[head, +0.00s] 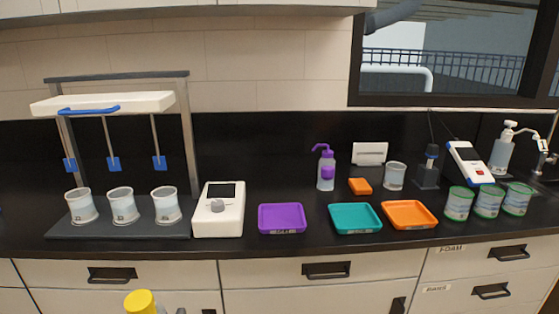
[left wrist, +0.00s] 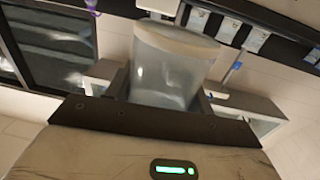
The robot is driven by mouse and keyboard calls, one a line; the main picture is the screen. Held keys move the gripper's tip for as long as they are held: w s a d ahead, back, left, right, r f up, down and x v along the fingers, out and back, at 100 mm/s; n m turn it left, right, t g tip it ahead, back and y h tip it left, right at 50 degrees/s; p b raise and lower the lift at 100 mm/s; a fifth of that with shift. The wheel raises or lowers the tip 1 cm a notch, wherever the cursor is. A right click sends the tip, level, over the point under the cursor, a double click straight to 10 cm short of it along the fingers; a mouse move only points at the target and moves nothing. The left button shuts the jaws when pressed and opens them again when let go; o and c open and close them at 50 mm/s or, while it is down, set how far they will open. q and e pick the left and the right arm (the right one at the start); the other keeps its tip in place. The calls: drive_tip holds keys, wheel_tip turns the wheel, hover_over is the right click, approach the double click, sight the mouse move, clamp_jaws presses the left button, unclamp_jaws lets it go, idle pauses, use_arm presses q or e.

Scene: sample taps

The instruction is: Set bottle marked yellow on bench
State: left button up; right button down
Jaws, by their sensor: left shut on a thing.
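The bottle with a yellow top (head: 140,301) shows at the bottom edge of the head view, in front of the cabinets and below the bench top. Only its upper part is in the picture there. My left gripper (left wrist: 160,95) is shut on a translucent, pale bottle (left wrist: 172,62) in the left wrist view; no yellow is clear on it there. In the head view only small grey bits of the gripper show beside the yellow top. The black bench (head: 275,190) runs across the head view. My right gripper is not in view.
A narrow bare strip runs along the front edge.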

use_arm(q)
drive_tip(key=d+r+m+g+h, duration=0.4)
drive_tip(key=d+r+m+h, duration=0.45)
drive_tip(key=d+h, duration=0.4)
drive_tip(key=w+d+f+m+g+h, duration=0.2)
drive_tip(key=d+f+m+g+h, duration=0.1)
drive_tip(key=d+f+m+g, duration=0.1)
drive_tip(key=shift+w+d+g, duration=0.2)
drive_tip(key=shift+w+g, duration=0.2)
drive_tip(key=shift+g, duration=0.5)
drive_tip(key=shift+r+m+g+h, duration=0.1)
drive_tip(key=shift+m+g+h, duration=0.2)
drive_tip(key=shift+h, duration=0.15)
